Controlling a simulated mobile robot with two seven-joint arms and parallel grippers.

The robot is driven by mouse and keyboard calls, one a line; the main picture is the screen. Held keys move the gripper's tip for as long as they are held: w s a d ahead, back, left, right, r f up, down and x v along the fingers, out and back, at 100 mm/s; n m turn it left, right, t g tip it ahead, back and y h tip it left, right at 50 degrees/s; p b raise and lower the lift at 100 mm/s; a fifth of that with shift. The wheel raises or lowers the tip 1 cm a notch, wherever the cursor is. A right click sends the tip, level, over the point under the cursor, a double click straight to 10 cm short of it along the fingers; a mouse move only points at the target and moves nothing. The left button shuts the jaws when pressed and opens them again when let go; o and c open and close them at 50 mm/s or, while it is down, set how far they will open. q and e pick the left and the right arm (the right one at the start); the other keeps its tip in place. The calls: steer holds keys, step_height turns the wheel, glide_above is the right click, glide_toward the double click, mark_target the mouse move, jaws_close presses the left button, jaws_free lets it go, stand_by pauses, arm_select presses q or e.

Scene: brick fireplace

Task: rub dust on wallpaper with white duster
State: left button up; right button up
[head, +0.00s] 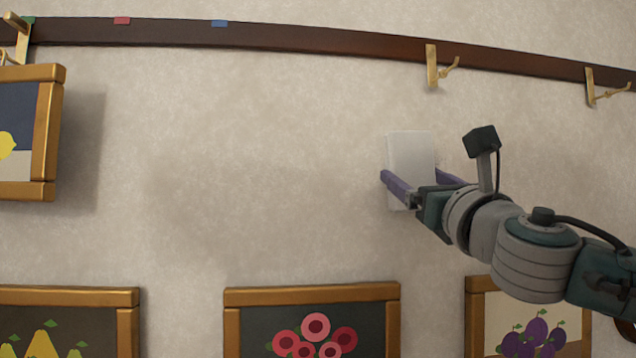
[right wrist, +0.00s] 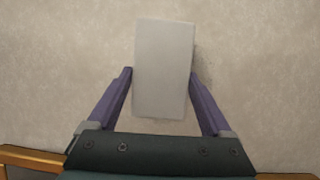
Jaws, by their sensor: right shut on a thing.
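The white duster (head: 408,150) is a pale rectangular block held upright at the wallpaper (head: 300,110), right of the middle in the head view. My right gripper (head: 416,180) has its purple fingers on either side of it and is shut on it. In the right wrist view the duster (right wrist: 164,70) sits between the two fingers. I cannot tell whether it touches the wall. A faint greyish dust patch (head: 225,200) shows on the wallpaper left of the duster. My left gripper is in neither view.
A dark rail (head: 300,40) with brass hooks (head: 432,68) runs above. A framed lemon picture (head: 45,130) hangs at the left. Framed pictures of pears (head: 90,297), red flowers (head: 310,293) and plums (head: 530,283) line the bottom. The wall between is clear.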

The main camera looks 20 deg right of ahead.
stand_by(0.5)
steer(key=shift+w+d+b, duration=0.25)
steer(key=shift+w+b, duration=0.15)
steer(key=shift+w, duration=0.55)
steer(key=s+d+b, duration=0.2)
steer(key=d, duration=0.5)
steer(key=shift+d, duration=0.35)
